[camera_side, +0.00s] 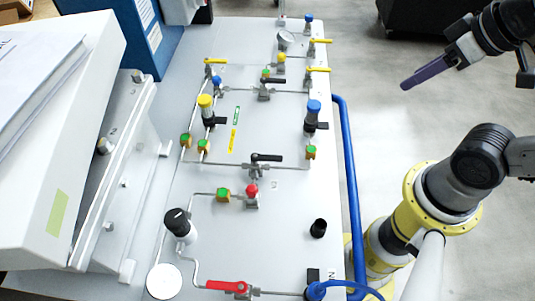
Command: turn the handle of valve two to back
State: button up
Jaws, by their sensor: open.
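A white panel (270,215) carries the valves and thin metal piping. One valve with a black lever handle (266,157) sits at the panel's middle, and another black lever handle (268,81) sits further back. Yellow lever handles stand at the back: one (215,61) on the left and two on the right (320,41) (318,69). A red lever handle (227,286) lies near the front. The valve numbers are too small to read, so I cannot tell which is valve two. My gripper (407,84), with purple fingers, is open at the upper right, off the panel and touching no handle.
Knobs stand up from the panel: yellow-topped (205,101), blue-topped (313,107) and black (178,222). A blue hose (349,180) runs along the right edge. A tilted white cabinet (60,150) and a blue box (145,35) stand on the left.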

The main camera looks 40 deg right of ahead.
jog(key=m+g+y, duration=0.3)
jog(key=m, duration=2.4)
send_over(274, 157)
jog(key=s+d, duration=0.4)
notch_tip(274, 157, down, 8)
jog(key=shift+t, duration=0.3)
jog(key=shift+x, duration=6.3)
jog(key=shift+a, duration=0.1)
